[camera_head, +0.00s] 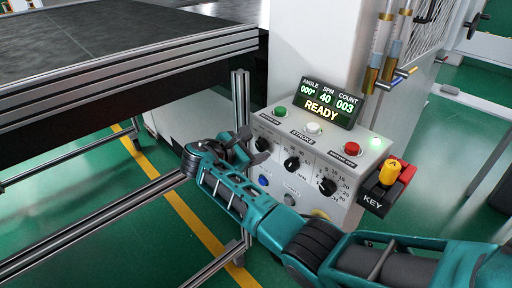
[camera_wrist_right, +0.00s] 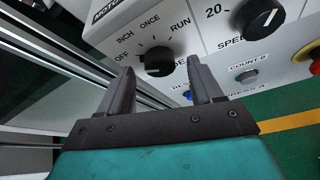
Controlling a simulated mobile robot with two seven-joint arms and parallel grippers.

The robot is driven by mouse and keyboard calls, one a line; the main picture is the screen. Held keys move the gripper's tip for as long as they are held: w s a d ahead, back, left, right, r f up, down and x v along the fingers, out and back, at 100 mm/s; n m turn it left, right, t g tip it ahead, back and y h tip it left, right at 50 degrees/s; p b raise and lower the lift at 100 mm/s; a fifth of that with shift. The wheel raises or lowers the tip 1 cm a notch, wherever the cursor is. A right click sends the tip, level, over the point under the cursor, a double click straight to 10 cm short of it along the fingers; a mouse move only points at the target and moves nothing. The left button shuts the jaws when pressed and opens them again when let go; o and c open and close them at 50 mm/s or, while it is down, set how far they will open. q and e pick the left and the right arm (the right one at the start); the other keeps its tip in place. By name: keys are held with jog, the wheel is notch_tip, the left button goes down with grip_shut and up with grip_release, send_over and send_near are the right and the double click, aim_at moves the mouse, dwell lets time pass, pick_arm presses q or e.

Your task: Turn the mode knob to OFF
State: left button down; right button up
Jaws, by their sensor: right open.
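The mode knob (camera_wrist_right: 158,61) is a black round knob on the white control panel, with OFF, INCH, ONCE and RUN printed around it in the wrist view. I cannot clearly tell which label it points to. In the head view the mode knob (camera_head: 262,144) is at the panel's left, just right of my right gripper (camera_head: 240,146). In the wrist view my right gripper (camera_wrist_right: 161,78) is open, with one finger to each side below the knob, and nothing is held. Whether the fingers touch the knob is unclear. My left gripper is not in view.
The panel also has a middle knob (camera_head: 292,163), a right knob (camera_head: 327,186), a red button (camera_head: 352,149) and a display (camera_head: 322,102) reading READY. A yellow key switch (camera_head: 389,172) sticks out at right. A metal frame post (camera_head: 241,100) stands close left of the panel.

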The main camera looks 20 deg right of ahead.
jog(key=v, duration=1.1)
jog(key=shift+a, duration=0.2)
jog(key=shift+s+a, duration=0.1)
jog(key=shift+s, duration=0.05)
